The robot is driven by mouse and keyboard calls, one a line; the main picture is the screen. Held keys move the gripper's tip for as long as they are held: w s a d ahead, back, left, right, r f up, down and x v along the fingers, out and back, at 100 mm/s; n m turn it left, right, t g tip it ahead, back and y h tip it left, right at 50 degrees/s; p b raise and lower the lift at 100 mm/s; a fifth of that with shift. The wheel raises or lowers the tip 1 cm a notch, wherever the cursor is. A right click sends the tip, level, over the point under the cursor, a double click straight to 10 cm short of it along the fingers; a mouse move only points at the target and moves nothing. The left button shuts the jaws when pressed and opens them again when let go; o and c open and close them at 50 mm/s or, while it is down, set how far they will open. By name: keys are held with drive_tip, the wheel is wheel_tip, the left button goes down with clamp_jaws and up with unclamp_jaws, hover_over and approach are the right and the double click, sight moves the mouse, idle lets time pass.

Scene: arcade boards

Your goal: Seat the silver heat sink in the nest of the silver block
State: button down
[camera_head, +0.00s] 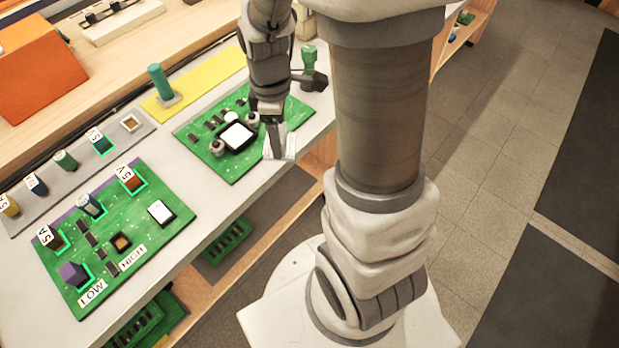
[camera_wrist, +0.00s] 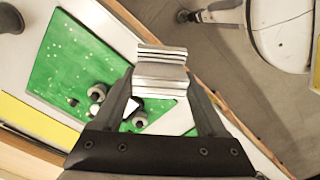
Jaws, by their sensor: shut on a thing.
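My gripper (camera_head: 272,148) is shut on the silver heat sink (camera_head: 286,147) above the front edge of the rear green board. In the wrist view, the heat sink (camera_wrist: 162,72) shows stacked fins and sits between the two fingers (camera_wrist: 162,100). A pale silver square block (camera_head: 237,136) in a dark frame stands on the rear board, left of my gripper, with grey round posts beside it. The heat sink is apart from this block. In the wrist view, a pale surface (camera_wrist: 168,118) shows below the heat sink, partly hidden by it and the fingers. I cannot make out the nest itself.
The rear green board (camera_head: 205,165) lies on a grey bench. A nearer green board (camera_head: 150,240) carries labelled parts and a pale chip (camera_head: 160,211). A green upright piece (camera_head: 309,62) stands behind my gripper. A yellow strip (camera_head: 210,78) lies at the back.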

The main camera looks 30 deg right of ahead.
drive_tip(key=s+d+f+n+b, duration=0.1)
drive_tip(key=s+f+n+b, duration=0.2)
drive_tip(key=s+n, duration=0.6)
drive_tip(key=shift+s+d+n+b, duration=0.15)
drive_tip(key=shift+d+n+b, duration=0.25)
drive_tip(key=shift+n+b, duration=0.4)
drive_tip(key=shift+f, duration=0.1)
drive_tip(key=shift+w+a+f+p, duration=0.25)
drive_tip(key=shift+w+a, duration=1)
drive_tip(key=shift+w, duration=2.55)
drive_tip(key=shift+w+a+f+p, duration=0.2)
drive_tip(key=shift+w+a, duration=1.05)
drive_tip(key=shift+w, duration=2.6)
drive_tip(key=shift+w+a+f+p, duration=0.25)
drive_tip(key=shift+w+a, duration=1)
drive_tip(key=shift+w, duration=2.55)
drive_tip(key=shift+f+b, duration=0.3)
drive_tip(key=shift+f, duration=0.25)
unclamp_jaws()
wheel_tip(320, 180, up, 18)
drive_tip(key=p, duration=0.3)
drive_tip(key=shift+f, duration=0.25)
